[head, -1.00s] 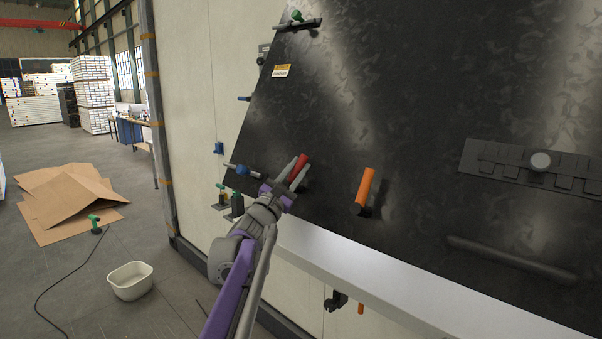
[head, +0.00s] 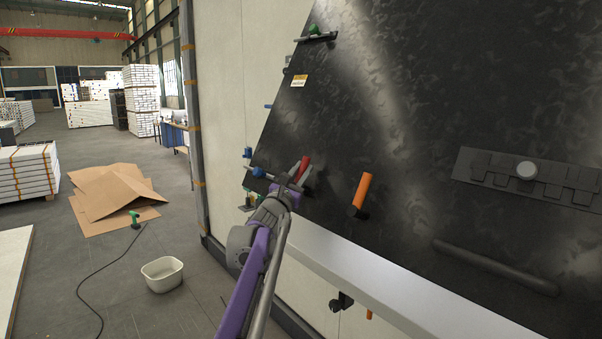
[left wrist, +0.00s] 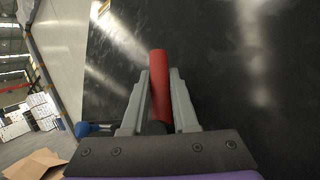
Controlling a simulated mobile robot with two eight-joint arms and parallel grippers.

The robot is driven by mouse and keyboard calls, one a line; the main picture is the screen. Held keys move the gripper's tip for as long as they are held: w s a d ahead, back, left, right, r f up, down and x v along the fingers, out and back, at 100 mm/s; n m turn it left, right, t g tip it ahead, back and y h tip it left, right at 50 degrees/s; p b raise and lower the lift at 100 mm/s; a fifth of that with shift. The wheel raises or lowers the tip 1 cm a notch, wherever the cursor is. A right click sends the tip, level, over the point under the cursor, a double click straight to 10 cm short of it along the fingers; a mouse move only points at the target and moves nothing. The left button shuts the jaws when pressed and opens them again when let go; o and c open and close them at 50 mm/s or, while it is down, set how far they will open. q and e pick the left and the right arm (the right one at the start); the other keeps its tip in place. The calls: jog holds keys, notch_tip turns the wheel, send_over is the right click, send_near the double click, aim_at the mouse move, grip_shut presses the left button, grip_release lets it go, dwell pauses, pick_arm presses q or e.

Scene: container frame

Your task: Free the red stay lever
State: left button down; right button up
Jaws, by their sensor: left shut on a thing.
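The red stay lever (head: 303,166) stands out from the lower left part of the black panel (head: 400,120). It also shows in the left wrist view (left wrist: 161,75), upright between the two grey fingers. My left gripper (head: 299,172) is shut on the red lever, with a finger on each side of it. The lever's lower end and mount are hidden behind the gripper. My right gripper is not in view.
An orange lever (head: 363,190) stands to the right on the panel. A blue-knobbed latch (head: 259,172) is close left of my gripper. A white ledge (head: 370,283) runs below the panel. A white tub (head: 162,275) and cardboard (head: 115,195) lie on the floor.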

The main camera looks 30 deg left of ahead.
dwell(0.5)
pick_arm(q)
jog(key=c, duration=0.7)
grip_release()
jog(key=b+v, duration=0.2)
jog(key=v, duration=0.8)
jog(key=shift+s+f, duration=0.15)
jog(key=shift+s, duration=0.2)
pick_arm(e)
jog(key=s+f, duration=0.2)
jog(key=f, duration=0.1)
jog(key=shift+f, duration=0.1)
